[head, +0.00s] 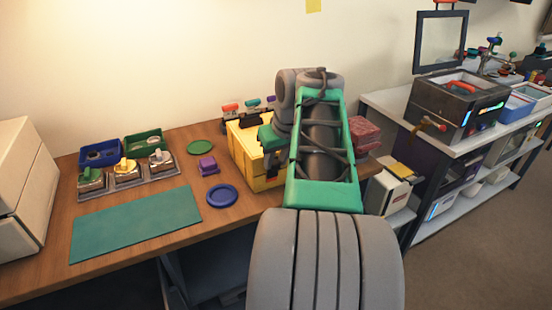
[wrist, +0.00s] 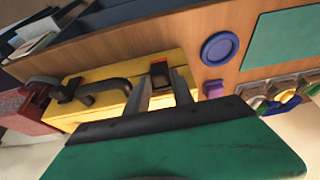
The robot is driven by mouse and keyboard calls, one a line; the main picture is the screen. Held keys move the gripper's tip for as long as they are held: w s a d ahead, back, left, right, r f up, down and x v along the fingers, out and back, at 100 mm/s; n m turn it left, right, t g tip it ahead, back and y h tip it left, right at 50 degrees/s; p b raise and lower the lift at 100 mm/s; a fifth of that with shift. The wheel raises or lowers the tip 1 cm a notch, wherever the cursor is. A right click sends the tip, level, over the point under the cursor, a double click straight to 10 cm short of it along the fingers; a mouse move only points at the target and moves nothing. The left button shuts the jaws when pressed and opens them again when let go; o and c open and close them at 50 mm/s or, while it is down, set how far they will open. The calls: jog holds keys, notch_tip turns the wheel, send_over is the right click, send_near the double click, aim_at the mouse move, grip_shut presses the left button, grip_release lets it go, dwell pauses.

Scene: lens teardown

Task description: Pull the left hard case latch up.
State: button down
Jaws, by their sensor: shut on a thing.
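The yellow hard case (head: 247,150) stands at the right part of the wooden table, partly hidden by my arm in the head view. In the wrist view the yellow case (wrist: 115,72) shows a black handle (wrist: 105,87), a black latch (wrist: 68,91) on the image left, and the left latch (wrist: 159,70), dark with a red edge. My gripper (wrist: 161,78) has its two fingers on either side of this left latch and is shut on it. In the head view my gripper (head: 271,140) is at the case's front left; the latch itself cannot be made out there.
A blue disc (head: 222,196), a purple block (head: 207,165) and a green disc (head: 200,147) lie left of the case. A green mat (head: 135,223) covers the table front. A red box (head: 364,132) is right of the case.

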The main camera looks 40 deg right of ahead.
jog(key=shift+r, duration=0.2)
jog(key=c, duration=1.2)
grip_release()
jog(key=p+v, duration=0.2)
jog(key=v, duration=0.5)
jog(key=shift+s+r, duration=0.2)
jog(key=shift+r, duration=0.1)
jog(key=shift+a, duration=0.1)
